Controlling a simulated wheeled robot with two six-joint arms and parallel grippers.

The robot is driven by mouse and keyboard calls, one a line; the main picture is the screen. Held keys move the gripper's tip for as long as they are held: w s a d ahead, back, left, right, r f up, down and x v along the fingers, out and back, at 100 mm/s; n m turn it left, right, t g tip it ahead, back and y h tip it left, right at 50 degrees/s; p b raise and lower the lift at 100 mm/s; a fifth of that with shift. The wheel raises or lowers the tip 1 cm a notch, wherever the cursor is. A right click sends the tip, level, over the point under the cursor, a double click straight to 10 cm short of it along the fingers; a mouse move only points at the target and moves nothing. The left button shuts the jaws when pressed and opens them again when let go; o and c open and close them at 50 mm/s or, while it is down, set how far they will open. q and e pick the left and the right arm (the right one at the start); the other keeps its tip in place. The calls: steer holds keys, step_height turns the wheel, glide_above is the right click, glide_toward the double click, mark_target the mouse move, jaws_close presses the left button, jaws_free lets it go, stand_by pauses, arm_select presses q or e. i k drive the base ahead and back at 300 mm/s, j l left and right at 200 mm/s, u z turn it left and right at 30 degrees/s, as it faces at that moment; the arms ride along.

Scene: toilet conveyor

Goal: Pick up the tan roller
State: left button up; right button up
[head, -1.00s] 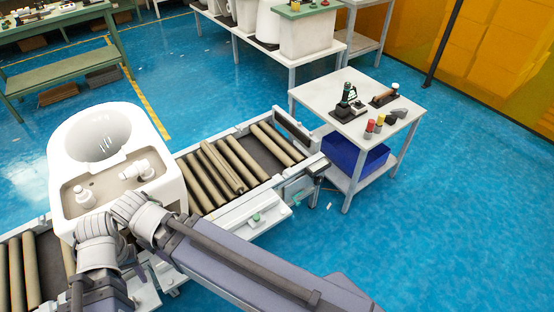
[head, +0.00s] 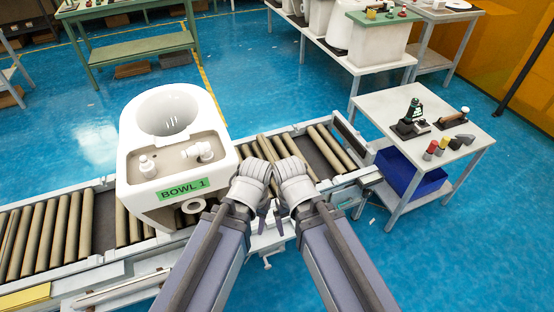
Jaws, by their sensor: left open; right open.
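Several tan rollers (head: 297,156) lie across the conveyor to the right of the white toilet bowl. Which one is the task's roller, and whether any lies loose, I cannot tell. My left gripper (head: 261,212) and my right gripper (head: 281,218) are close side by side at the conveyor's near side, in front of these rollers. Both are open, with no roller seen in them. The pale wrists hide the near ends of some rollers and much of the fingers.
The white toilet bowl (head: 140,185), labelled BOWL 1, stands on the conveyor just left of my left gripper. A wider gap (head: 312,160) separates the right-hand rollers. A white side table (head: 385,110) with tools and a blue bin (head: 420,178) stands at the right.

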mark_target(270, 155)
steer(key=i+l+u, duration=0.1)
steer(key=i, duration=0.35)
steer(key=i+l+u, duration=0.1)
steer(key=i+l, duration=0.25)
steer(key=i+l+u, duration=0.1)
steer(key=i+l, duration=0.2)
steer(key=i, duration=0.2)
